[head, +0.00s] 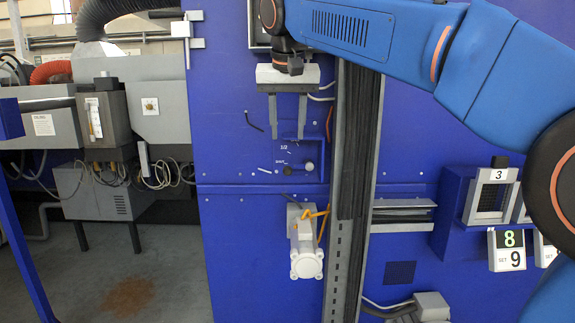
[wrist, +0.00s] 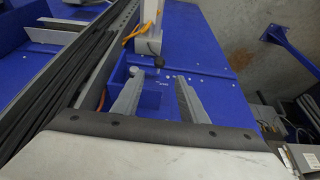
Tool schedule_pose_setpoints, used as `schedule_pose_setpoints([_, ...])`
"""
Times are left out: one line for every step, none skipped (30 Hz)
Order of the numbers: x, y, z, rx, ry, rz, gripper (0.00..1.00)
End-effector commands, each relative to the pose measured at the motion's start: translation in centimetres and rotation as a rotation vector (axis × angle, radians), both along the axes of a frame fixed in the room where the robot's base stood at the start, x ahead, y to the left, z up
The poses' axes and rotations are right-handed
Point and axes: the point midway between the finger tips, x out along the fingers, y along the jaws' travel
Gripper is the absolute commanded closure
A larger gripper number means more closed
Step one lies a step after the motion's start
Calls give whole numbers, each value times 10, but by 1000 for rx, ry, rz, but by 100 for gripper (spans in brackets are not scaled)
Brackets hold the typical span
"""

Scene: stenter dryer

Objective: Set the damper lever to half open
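The damper plate (head: 297,152) is on the blue wall panel, with a "1/2" mark at its upper left and "SHUT" below that. A pale round hub (head: 309,166) sits at its right. A dark knob (head: 288,198), apparently the damper lever's end, shows below and left of the hub, nearer "SHUT" than "1/2". The lever's arm is hard to make out. The wrist view shows the dark knob (wrist: 158,62) beyond the fingertips and the hub (wrist: 135,71) near the left one. My gripper (head: 287,138) is open and empty, in front of the plate's upper part.
A grey vertical channel with dark cables (head: 357,160) stands close right of the plate. A white cylinder unit (head: 306,255) with yellow tubing hangs just below. Numbered boxes (head: 490,195) are at the right. Open floor (head: 165,275) lies at the lower left.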

Motion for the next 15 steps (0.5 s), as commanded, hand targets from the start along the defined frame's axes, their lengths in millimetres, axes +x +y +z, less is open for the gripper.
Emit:
schedule_pose_setpoints([3,-1,-9,-1,1,-1,61])
schedule_pose_setpoints([5,-1,-14,-1,2,-2,61])
schedule_pose_setpoints([8,-1,-20,-1,1,-1,61])
schedule_pose_setpoints([10,-1,-25,0,2,-1,61])
schedule_pose_setpoints([12,-1,-30,-1,2,-2,61])
schedule_pose_setpoints([15,-1,-36,-1,1,-1,61])
schedule_pose_setpoints([17,-1,-42,0,2,-1,61])
schedule_pose_setpoints([19,-1,-46,-1,2,0,61])
schedule_pose_setpoints([22,-1,-53,-1,1,0,61])
schedule_pose_setpoints([23,-2,-58,-1,2,0,61])
schedule_pose_setpoints([26,-1,-62,-1,2,0,61])
schedule_pose_setpoints([28,-2,-69,-1,1,0,61])
schedule_pose_setpoints([30,-2,-73,-1,2,0,61])
schedule_pose_setpoints([32,-2,-77,-1,1,0,61])
schedule_pose_setpoints([34,-2,-82,-1,0,-1,61])
